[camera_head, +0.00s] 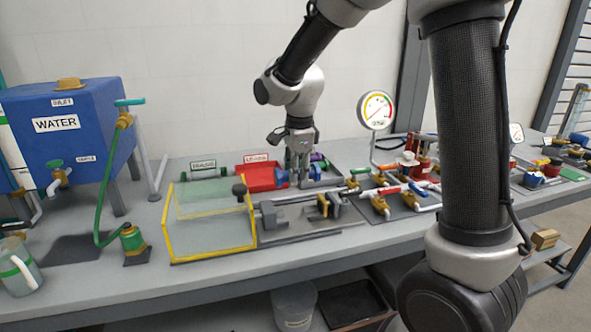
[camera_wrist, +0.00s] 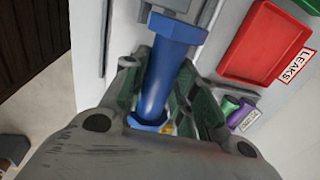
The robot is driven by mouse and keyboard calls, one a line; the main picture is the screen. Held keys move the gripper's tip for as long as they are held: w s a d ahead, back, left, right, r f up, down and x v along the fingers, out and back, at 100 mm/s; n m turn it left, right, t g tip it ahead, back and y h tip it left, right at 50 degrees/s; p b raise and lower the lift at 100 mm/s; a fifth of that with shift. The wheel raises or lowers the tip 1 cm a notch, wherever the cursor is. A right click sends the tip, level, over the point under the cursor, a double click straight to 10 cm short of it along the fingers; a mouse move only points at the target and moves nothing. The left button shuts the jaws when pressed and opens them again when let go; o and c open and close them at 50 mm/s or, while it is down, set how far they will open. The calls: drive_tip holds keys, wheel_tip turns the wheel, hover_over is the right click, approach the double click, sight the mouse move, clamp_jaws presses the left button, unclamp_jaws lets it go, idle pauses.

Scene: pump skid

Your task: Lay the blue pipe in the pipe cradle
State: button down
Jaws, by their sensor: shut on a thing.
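The blue pipe (camera_wrist: 165,75) has a wide flange at each end. In the wrist view it lies lengthwise between the fingers of my gripper (camera_wrist: 165,105), which is shut on it. In the head view my gripper (camera_head: 299,168) points down above the back middle of the bench. A blue end of the pipe (camera_head: 282,178) shows at its left, in front of the red tray. A grey fixture (camera_head: 270,213) with upright blocks stands on the bench in front of the gripper; I cannot tell for sure whether it is the pipe cradle. The pipe is apart from it.
The red leaks tray (camera_head: 258,176) lies just left of the gripper, and also shows in the wrist view (camera_wrist: 262,45). A yellow-framed clear guard (camera_head: 212,230) stands front left. Valves (camera_head: 380,203) and a gauge (camera_head: 376,109) stand right. A blue water tank (camera_head: 65,125) is far left.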

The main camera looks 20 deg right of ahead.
drive_tip(key=shift+f, duration=5.45)
drive_tip(key=shift+f, duration=0.25)
drive_tip(key=c, duration=1.1)
unclamp_jaws()
drive_tip(key=shift+o, duration=0.2)
